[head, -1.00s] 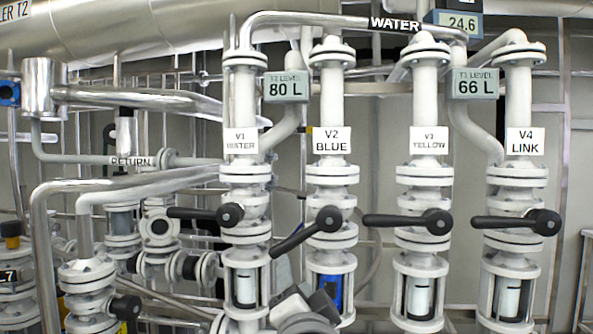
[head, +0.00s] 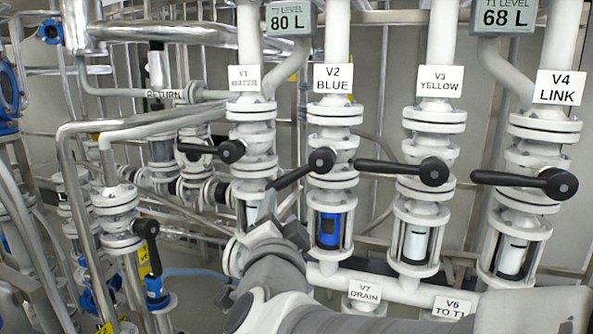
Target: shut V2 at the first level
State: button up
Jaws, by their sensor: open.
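The V2 valve (head: 322,160) is in the head view under the plate "V2 BLUE" (head: 333,78). Its black lever (head: 292,175) slants down to the left from the hub, while the neighbouring levers lie near level. The sight glass (head: 328,230) below V2 shows blue. My gripper (head: 273,213) is open, just below the lever's lower left end. My wrist partly hides the fingers, and I cannot tell if they touch the lever. The right display (head: 508,18) reads 68 L and the left display (head: 290,20) reads 80 L.
V1 (head: 231,151) stands close left of V2. V3 (head: 434,171) and V4 (head: 558,183) stand to the right with levers pointing left. Plates V7 (head: 364,291) and V6 (head: 452,307) sit on low pipework. Pipes and a black-handled valve (head: 146,228) crowd the left.

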aim_at(284, 177)
jog(key=shift+s, duration=0.1)
jog(key=w, duration=1.7)
jog(key=shift+w+a+p, duration=0.15)
jog(key=shift+w+p, duration=0.05)
jog(key=shift+p, duration=0.1)
grip_shut()
dwell(0.8)
